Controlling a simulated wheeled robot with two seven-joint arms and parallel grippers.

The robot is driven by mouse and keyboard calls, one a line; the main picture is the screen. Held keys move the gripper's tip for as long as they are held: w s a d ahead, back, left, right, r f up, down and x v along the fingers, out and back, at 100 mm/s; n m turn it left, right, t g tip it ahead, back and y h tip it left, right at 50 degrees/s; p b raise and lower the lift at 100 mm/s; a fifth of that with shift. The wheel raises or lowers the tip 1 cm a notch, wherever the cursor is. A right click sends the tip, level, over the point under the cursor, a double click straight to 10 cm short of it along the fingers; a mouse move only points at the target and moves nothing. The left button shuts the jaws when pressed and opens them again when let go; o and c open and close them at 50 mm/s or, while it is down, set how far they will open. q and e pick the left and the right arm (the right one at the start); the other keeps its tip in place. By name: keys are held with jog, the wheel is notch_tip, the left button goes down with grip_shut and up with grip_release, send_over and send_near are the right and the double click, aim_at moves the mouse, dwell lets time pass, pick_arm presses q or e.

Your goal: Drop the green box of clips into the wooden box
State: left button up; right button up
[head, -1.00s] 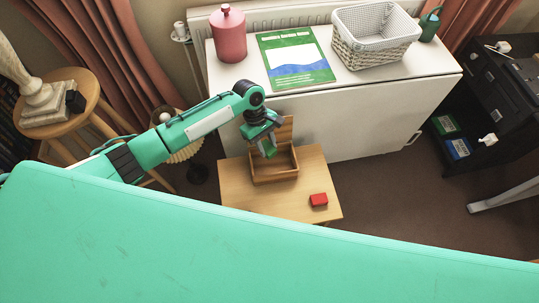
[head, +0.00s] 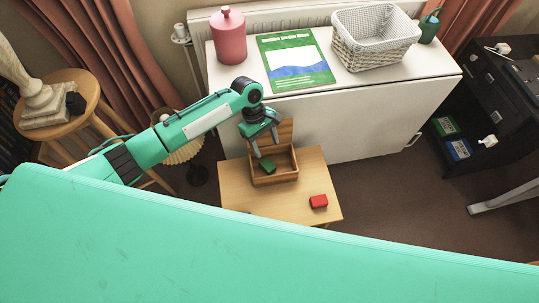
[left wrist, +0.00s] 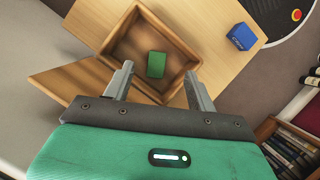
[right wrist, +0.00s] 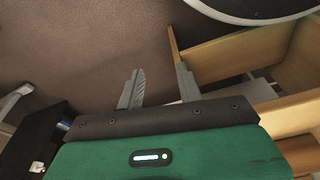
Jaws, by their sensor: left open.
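The green box of clips (head: 268,166) lies inside the open wooden box (head: 276,181), toward its left part in the head view. The left wrist view shows the green box (left wrist: 156,65) on the floor of the wooden box (left wrist: 165,27), clear of the walls. My left gripper (head: 267,148) is open and empty above the wooden box, its fingers apart from the green box. My right gripper (right wrist: 158,80) is open with nothing between its fingers; it is hidden in the head view.
The wooden box stands on a small wooden table (head: 308,176). A red box (head: 318,201) is on its right side; a blue box (left wrist: 239,37) shows in the left wrist view. A white cabinet (head: 360,118) stands behind. My right gripper is beside wooden furniture (right wrist: 228,54).

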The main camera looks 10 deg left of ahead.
pick_arm(q)
jog(key=p+v, duration=0.1)
jog(key=v, duration=1.1)
jog(key=shift+r, duration=0.15)
pick_arm(e)
jog(key=f, duration=0.1)
jog(key=s+f, duration=0.1)
jog(key=f, duration=0.2)
jog(key=shift+s+d+f, duration=0.15)
jog(key=shift+d, duration=0.15)
